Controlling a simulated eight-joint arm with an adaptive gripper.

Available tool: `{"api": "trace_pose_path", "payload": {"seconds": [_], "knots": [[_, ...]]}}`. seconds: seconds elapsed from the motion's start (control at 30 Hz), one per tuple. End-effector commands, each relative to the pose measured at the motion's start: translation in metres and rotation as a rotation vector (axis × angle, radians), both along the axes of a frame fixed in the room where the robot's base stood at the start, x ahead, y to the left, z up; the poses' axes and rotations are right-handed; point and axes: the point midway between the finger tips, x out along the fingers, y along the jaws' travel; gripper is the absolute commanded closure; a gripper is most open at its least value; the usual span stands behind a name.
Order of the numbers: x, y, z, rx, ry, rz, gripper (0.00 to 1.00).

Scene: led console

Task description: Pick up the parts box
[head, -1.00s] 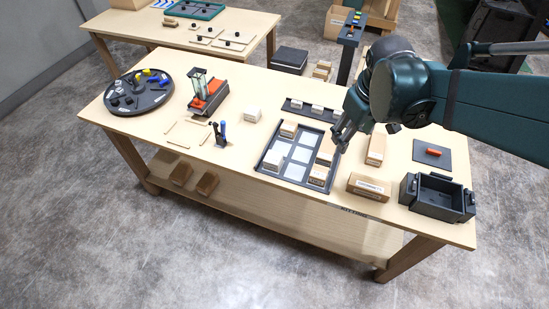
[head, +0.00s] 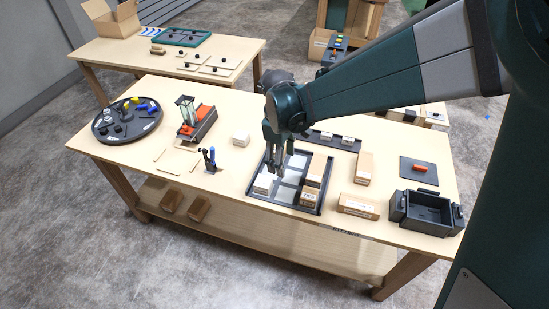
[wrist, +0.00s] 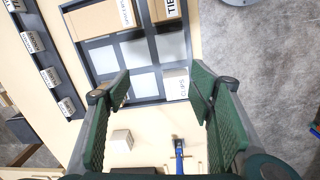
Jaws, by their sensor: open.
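A dark tray (head: 318,211) holds several labelled cardboard boxes. A tall brown box (head: 318,170) and a lower box (head: 308,196) stand on its right side. A small white-sided box (head: 263,184) stands in its front left corner; in the wrist view this box (wrist: 177,84) has a label only partly readable. I cannot tell which box is the parts box; a dark open bin (head: 428,212) also stands at the table's right end. My gripper (head: 275,170) is open over the tray's left side. In the wrist view my gripper (wrist: 160,90) has nothing between its fingers.
A white cube (head: 241,139) and a blue-handled tool (head: 210,159) stand left of the tray. A long box (head: 364,168) and a flat-lying box (head: 359,206) stand to its right. A round dark tray (head: 127,119) is at the far left.

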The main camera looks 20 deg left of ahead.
Motion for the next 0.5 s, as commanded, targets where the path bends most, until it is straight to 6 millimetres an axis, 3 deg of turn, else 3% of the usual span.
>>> {"api": "trace_pose_path", "payload": {"seconds": [0.3, 0.5], "knots": [[-0.009, 0.057, -0.044, -0.052, 0.053, 0.15, 0.46], [-0.014, 0.075, -0.061, -0.071, 0.073, 0.201, 0.46]]}}
